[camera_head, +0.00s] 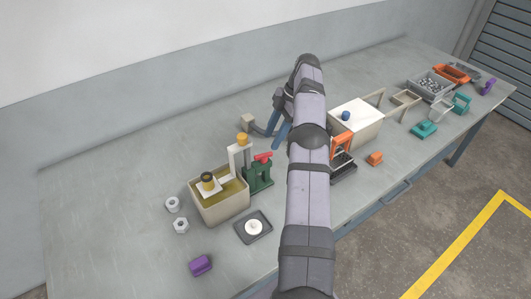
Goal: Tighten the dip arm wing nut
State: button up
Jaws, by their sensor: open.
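The dip arm (235,158) is a pale upright bracket with a yellow cap, reaching over a beige tank (222,207) of yellowish liquid. A dark, yellow-topped round piece sits on the arm's low end over the tank. A green stand (258,177) beside the tank carries a red winged piece (263,157), which looks like the wing nut. I cannot tell how tight it is. My gripper (272,134) is open, blue fingers apart, behind and slightly right of the red piece, not touching it. My arm hides part of the bench.
A small beige block (248,121) is close left of my gripper. Two hex nuts, a purple block (201,265) and a dark tray (245,231) with a white disc lie near the tank. A white box (356,125) stands right of my arm. The bench's back left is clear.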

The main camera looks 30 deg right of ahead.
aim_at(264, 154)
jog(key=shift+p+x, duration=0.3)
jog(key=shift+x, duration=1.2)
jog(key=shift+p+x, duration=0.75)
jog(key=shift+x, duration=1.4)
grip_shut()
